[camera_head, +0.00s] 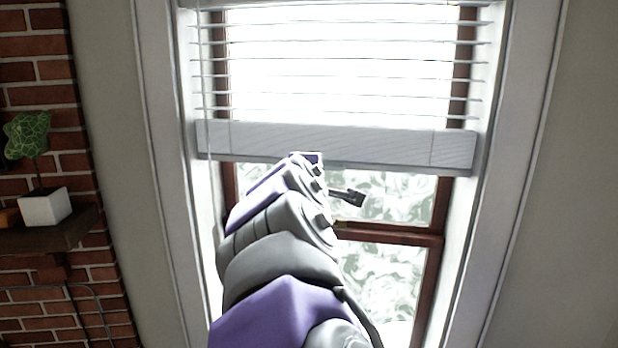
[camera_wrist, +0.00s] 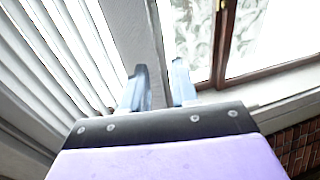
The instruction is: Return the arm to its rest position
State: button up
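My arm reaches up and forward from the bottom of the head view, in front of the window (camera_head: 385,285). Its purple and grey links cover part of the glass and frame. My gripper shows in the wrist view (camera_wrist: 158,90) with two pale blue fingers standing apart and nothing between them. In the head view a small dark part near the arm's end (camera_head: 347,197) shows against the glass, below the blind's bottom edge. Its fingers are too small to make out there.
A white blind (camera_head: 340,143) hangs over the upper window; its slats also show in the wrist view (camera_wrist: 60,50). A brick wall (camera_head: 35,80) with a dark wooden shelf (camera_head: 45,236) is at left. A white pot (camera_head: 45,207) with a green plant (camera_head: 27,135) stands on the shelf.

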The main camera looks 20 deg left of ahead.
jog(key=d+f+m+g+h+b, duration=0.1)
jog(key=d+f+m+h+b, duration=0.15)
jog(key=d+f, duration=0.4)
jog(key=d+f+m+g+h+b, duration=0.1)
jog(key=d+f+m+b, duration=0.2)
jog(key=d, duration=0.7)
jog(key=s+d+f+m+g+h+b, duration=0.1)
jog(key=s+d+f+m+g+b, duration=0.3)
jog(key=d+f, duration=0.55)
jog(key=s+d+f+m+g+h+b, duration=0.15)
jog(key=s+d+f+m+b, duration=0.25)
jog(key=s+d+f, duration=0.55)
jog(key=s+f+m+g+y+b, duration=0.3)
jog(key=s+f+m+g+b, duration=0.3)
jog(key=s+f, duration=2.1)
jog(key=f+g+b, duration=0.1)
jog(key=g+b, duration=0.2)
jog(key=shift+s+f+g+y+b, duration=0.25)
jog(key=shift+f+g+y+b, duration=0.05)
jog(key=shift+g+y+b, duration=0.1)
jog(key=shift+a, duration=0.1)
